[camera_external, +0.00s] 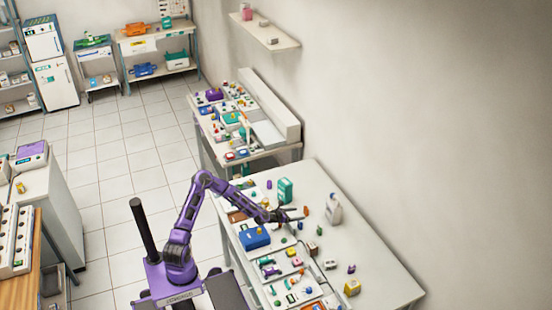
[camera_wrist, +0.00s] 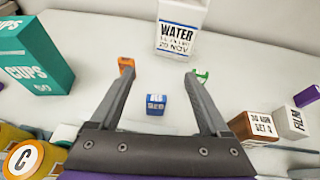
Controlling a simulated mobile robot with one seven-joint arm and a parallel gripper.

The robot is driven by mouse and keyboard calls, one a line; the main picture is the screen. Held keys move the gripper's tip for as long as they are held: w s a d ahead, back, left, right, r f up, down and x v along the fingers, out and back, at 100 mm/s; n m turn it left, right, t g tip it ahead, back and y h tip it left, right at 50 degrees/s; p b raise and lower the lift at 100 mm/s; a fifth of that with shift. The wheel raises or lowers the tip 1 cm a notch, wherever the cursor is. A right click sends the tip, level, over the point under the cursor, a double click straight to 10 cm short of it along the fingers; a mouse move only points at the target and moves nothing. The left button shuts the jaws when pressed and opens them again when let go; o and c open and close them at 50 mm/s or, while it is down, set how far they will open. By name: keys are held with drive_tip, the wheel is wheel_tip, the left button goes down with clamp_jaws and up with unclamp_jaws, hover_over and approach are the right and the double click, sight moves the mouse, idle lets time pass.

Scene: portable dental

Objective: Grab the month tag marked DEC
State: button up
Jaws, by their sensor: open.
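A small blue block-shaped tag (camera_wrist: 156,104) with a pale label stands on the white table, between my fingers and short of their tips in the wrist view. Its small print looks like DEC over a second line, but is hard to read. My gripper (camera_wrist: 163,77) is open and empty, its fingers spread wide to either side of the tag without touching it. In the external view my gripper (camera_external: 297,214) reaches over the table from the left; I cannot pick out the tag there.
An orange piece (camera_wrist: 126,65) and a green piece (camera_wrist: 202,74) show at my fingertips. Behind is a white WATER container (camera_wrist: 180,28). A teal CUPS box (camera_wrist: 30,60) stands left, brown-and-white boxes (camera_wrist: 262,126) right. The blue case (camera_external: 255,238) and small items crowd the table's near side.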

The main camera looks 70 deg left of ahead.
sight(300, 222)
wheel_tip(300, 222, down, 7)
drive_tip(key=shift+b, duration=0.4)
drive_tip(key=shift+r+x, duration=0.1)
drive_tip(key=shift+x, duration=0.6)
drive_tip(key=shift+r+x, duration=0.15)
drive_tip(key=shift+x, duration=0.55)
drive_tip(key=shift+w, duration=0.1)
drive_tip(key=shift+c, duration=0.2)
clamp_jaws()
